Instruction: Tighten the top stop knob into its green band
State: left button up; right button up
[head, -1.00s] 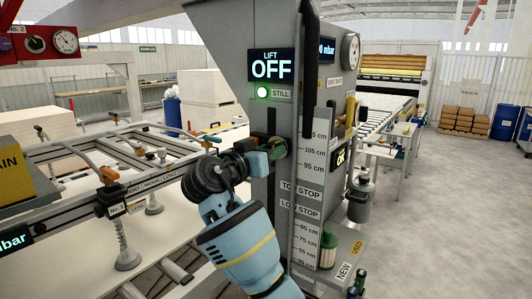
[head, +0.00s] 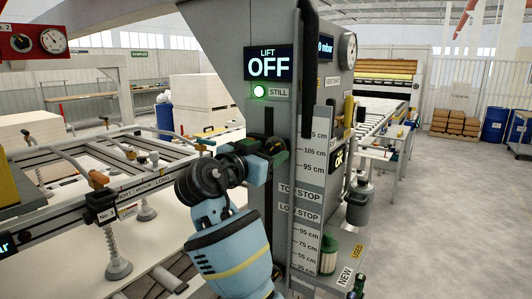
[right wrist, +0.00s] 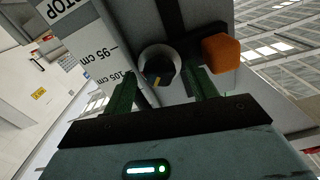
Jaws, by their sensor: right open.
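The top stop knob (right wrist: 159,70) is dark with a yellow pointer mark and sits in a pale round collar on the grey column; it shows in the right wrist view. An orange block (right wrist: 221,53) is beside it. My right gripper (right wrist: 162,84) is open, with one green finger on each side of the knob in that view. I cannot tell whether the fingers touch it. In the head view my right gripper (head: 275,150) is at the column slot and hides the knob. The green band cannot be made out. My left gripper is out of view.
The grey column (head: 268,215) carries a lift display (head: 269,64) reading OFF, a green lamp (head: 259,91) by STILL, and a centimetre scale (head: 313,150). A suction frame with hoses (head: 120,270) stands left. A shelf (head: 345,262) juts out low on the right.

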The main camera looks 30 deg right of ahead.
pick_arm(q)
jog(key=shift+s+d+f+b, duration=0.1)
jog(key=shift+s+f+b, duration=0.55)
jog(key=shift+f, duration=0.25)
pick_arm(e)
jog(key=v, duration=0.8)
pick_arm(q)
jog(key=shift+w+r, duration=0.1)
pick_arm(e)
jog(key=shift+d, duration=0.1)
